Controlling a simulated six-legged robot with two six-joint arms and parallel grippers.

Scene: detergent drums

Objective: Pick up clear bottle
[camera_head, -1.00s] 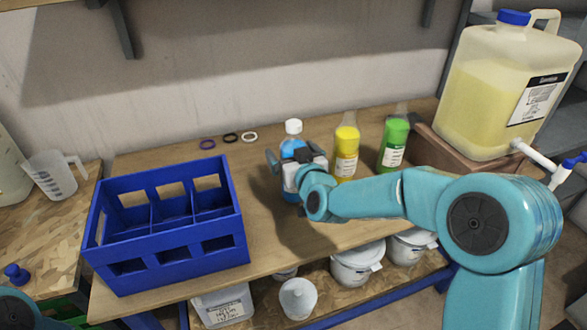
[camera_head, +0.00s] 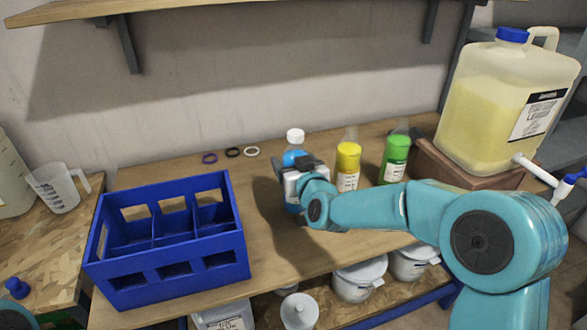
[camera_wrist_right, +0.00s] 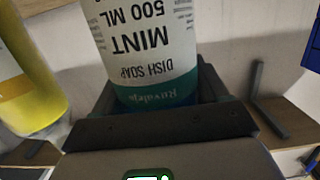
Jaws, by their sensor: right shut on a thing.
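The clear bottle (camera_head: 294,157) holds blue liquid and has a white cap. It is upright at the bench, partly hidden by my right gripper (camera_head: 298,180), which is shut on it. In the right wrist view the held bottle (camera_wrist_right: 150,45) shows a white and teal label reading mint dish soap, 500 ml, between the jaws (camera_wrist_right: 160,110). My left gripper is not in view.
A yellow bottle (camera_head: 347,165) stands close to the right of the held one, then a green bottle (camera_head: 394,158). A big jug (camera_head: 500,100) stands at the right. An empty blue divided crate (camera_head: 170,270) stands left. Several rings (camera_head: 232,152) lie behind.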

